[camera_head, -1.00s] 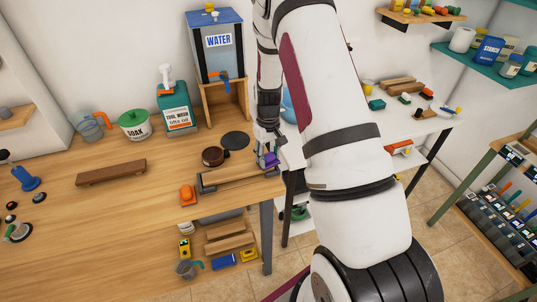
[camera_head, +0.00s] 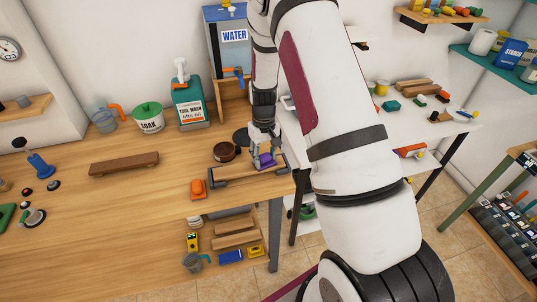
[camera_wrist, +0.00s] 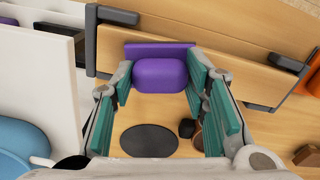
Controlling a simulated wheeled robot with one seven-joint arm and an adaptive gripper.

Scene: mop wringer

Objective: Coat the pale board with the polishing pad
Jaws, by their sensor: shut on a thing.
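The pale board (camera_head: 238,175) lies near the table's right front edge, with dark pieces at its ends. It also shows at the top of the wrist view (camera_wrist: 222,62). My gripper (camera_head: 264,157) is shut on the purple polishing pad (camera_head: 265,161), over the right part of the board. In the wrist view the pad (camera_wrist: 160,74) sits between the green-lined fingers. I cannot tell whether the pad's underside touches the board. Any coating on the board is not clear.
A brown round dish (camera_head: 224,151) and a dark disc (camera_head: 242,137) lie behind the board. An orange block (camera_head: 198,189) sits to its left, and a long brown block (camera_head: 124,164) farther left. A water tank (camera_head: 232,50) stands behind. A white table (camera_head: 440,128) is at right.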

